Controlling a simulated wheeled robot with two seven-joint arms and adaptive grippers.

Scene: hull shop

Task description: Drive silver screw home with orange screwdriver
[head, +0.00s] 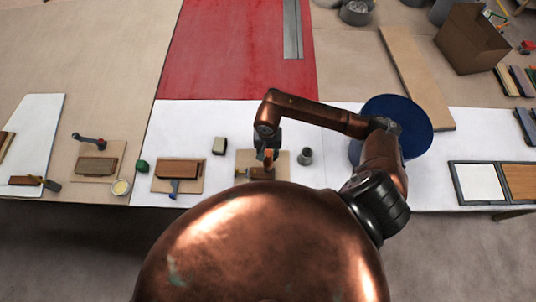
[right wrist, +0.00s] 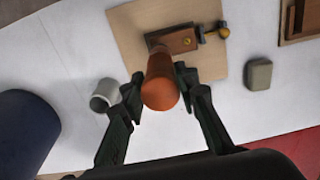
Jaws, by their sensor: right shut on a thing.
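My right gripper (head: 268,150) is over the wooden board (head: 281,166) in the head view. It is shut on the orange screwdriver (right wrist: 160,86), whose thick handle sits between the fingers in the right wrist view. The screwdriver points down at the left end of a brown block (right wrist: 178,39) on the board. A greyish bit shows just beyond the handle, but I cannot tell whether it is the shaft or the silver screw. A brass dot (right wrist: 187,41) shows on the block. My left gripper is not in view.
A grey cup (head: 306,156) stands right of the board, and a small grey-green block (head: 219,145) stands left of it. A blue round container (head: 418,112) is beside my right arm. A brass-knobbed piece (right wrist: 224,33) adjoins the brown block.

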